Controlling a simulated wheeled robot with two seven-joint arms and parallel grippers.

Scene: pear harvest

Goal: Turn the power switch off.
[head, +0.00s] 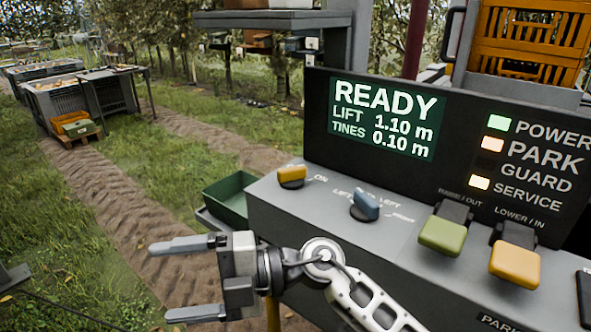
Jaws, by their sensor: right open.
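The power switch (292,175) is a yellow rotary knob at the left end of the grey control console (330,222), with an "ON" label to its right. The green POWER lamp (499,124) on the dark panel is lit, and the screen (383,118) reads READY. My right gripper (160,282) is open and empty. It is left of and below the switch in the picture, apart from it, with its fingers pointing left. My left gripper is not in view.
Grass and a dirt track lie open to the left.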

